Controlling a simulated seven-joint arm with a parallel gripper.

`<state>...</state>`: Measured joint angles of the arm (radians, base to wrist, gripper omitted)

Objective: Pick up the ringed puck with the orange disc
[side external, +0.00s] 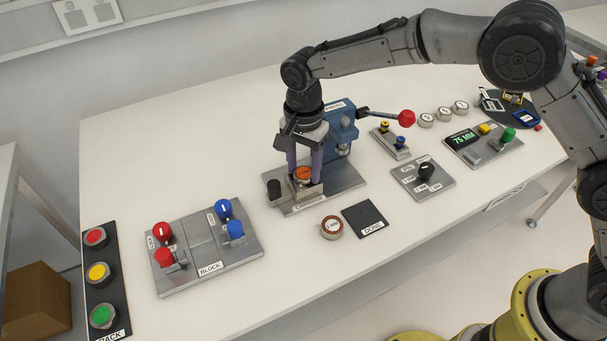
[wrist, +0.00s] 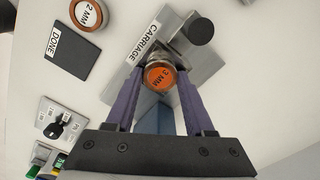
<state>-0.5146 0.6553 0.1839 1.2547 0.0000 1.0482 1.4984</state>
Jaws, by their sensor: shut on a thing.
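The metal-ringed puck with the orange disc (wrist: 160,77), marked 3 MM, sits at the plate labelled CARRIAGE (wrist: 146,45). It also shows in the side view (side external: 302,173), low between my fingers. My gripper (wrist: 160,74) points down with its two purple fingers on either side of this puck, shut on it. In the side view my gripper (side external: 303,176) is low over the carriage, and the puck looks down at carriage level. The fingers partly hide the puck's sides.
A brown-ringed 2 MM puck (side external: 332,227) and the black DONE pad (side external: 364,218) lie in front. The blue press (side external: 341,130) with a red-knobbed lever (side external: 406,118) stands close behind my gripper. A black knob (side external: 273,188) is just left. The BLOCK fixture (side external: 208,250) is further left.

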